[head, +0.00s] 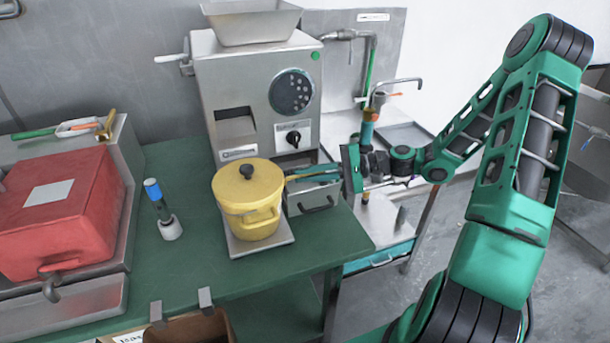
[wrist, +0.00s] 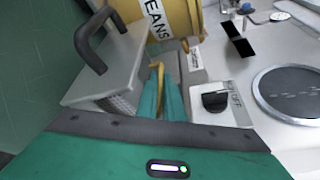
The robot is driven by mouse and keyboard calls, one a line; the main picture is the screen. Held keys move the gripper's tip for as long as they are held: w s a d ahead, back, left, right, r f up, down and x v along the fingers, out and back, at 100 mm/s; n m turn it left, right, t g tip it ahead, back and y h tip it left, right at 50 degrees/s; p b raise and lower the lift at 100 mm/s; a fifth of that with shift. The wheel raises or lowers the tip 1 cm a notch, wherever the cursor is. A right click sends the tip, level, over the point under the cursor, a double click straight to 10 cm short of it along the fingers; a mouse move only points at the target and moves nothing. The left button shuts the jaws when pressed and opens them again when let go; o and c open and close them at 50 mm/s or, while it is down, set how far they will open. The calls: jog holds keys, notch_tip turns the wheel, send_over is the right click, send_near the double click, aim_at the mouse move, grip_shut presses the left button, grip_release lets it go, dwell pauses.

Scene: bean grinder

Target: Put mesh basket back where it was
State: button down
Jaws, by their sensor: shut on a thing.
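My gripper (head: 312,174) is to the right of a yellow lidded pot (head: 250,222), in front of the grey grinder (head: 225,80). In the wrist view its teal fingers (wrist: 162,95) are shut on a thin brass-coloured bar (wrist: 159,72). What the bar belongs to is hard to see; its far end runs toward the pot. A metal box or drawer with a dark handle (wrist: 92,42) is beside the fingers; it also shows below the gripper in the head view (head: 315,206). A perforated patch (wrist: 122,104) shows at its lower edge. I cannot clearly identify the mesh basket.
The pot stands on a small metal plate (head: 262,247) at the grinder's front. A red container (head: 65,225) fills the left. A metal side table (head: 405,222) stands at right.

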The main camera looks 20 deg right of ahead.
jog(key=c, duration=1.9)
grip_release()
jog(key=shift+f, duration=0.1)
jog(key=v, duration=1.2)
jog(key=shift+s, duration=0.15)
